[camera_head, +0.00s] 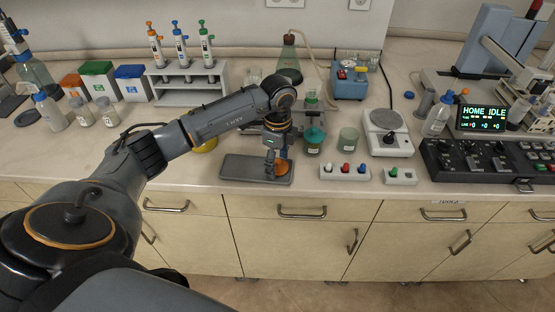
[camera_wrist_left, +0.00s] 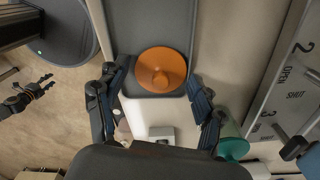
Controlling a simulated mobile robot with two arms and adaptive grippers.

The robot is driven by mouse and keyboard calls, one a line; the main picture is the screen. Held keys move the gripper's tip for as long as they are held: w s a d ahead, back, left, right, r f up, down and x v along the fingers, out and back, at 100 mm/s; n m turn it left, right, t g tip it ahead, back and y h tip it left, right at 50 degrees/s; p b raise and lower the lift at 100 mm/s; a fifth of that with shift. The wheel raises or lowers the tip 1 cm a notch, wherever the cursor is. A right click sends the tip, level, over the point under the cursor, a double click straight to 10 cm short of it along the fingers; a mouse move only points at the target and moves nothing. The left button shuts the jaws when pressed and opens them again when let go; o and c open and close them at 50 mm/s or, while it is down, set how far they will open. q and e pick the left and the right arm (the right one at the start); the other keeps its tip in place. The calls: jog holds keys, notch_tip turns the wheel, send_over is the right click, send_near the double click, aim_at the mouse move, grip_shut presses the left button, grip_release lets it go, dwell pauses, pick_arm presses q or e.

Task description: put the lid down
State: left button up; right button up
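The orange lid (camera_head: 282,167), round with a knob, lies on the dark grey tray (camera_head: 235,169) near the bench's front edge. In the left wrist view the lid (camera_wrist_left: 161,70) lies flat towards the end of the tray (camera_wrist_left: 150,20). My left gripper (camera_head: 271,158) is low over the tray, pointing down. Its fingers (camera_wrist_left: 157,100) are spread wide with nothing between them, apart from the lid. In the left wrist view my right gripper (camera_wrist_left: 44,84) shows small at the left, over the floor, its fingers apart and empty.
A teal-topped jar (camera_head: 314,140) and a pale green jar (camera_head: 348,140) stand right of the tray. A rack of coloured knobs (camera_head: 345,171) lies in front of them. A scale (camera_head: 386,125) is farther right. A pipette stand (camera_head: 188,86) is behind.

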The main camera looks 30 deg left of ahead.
aim_at(278, 161)
pick_arm(q)
jog(key=shift+w, duration=0.1)
jog(key=shift+r, duration=0.35)
notch_tip(278, 161, up, 12)
jog(key=shift+r+b, duration=0.25)
jog(key=shift+b, duration=0.6)
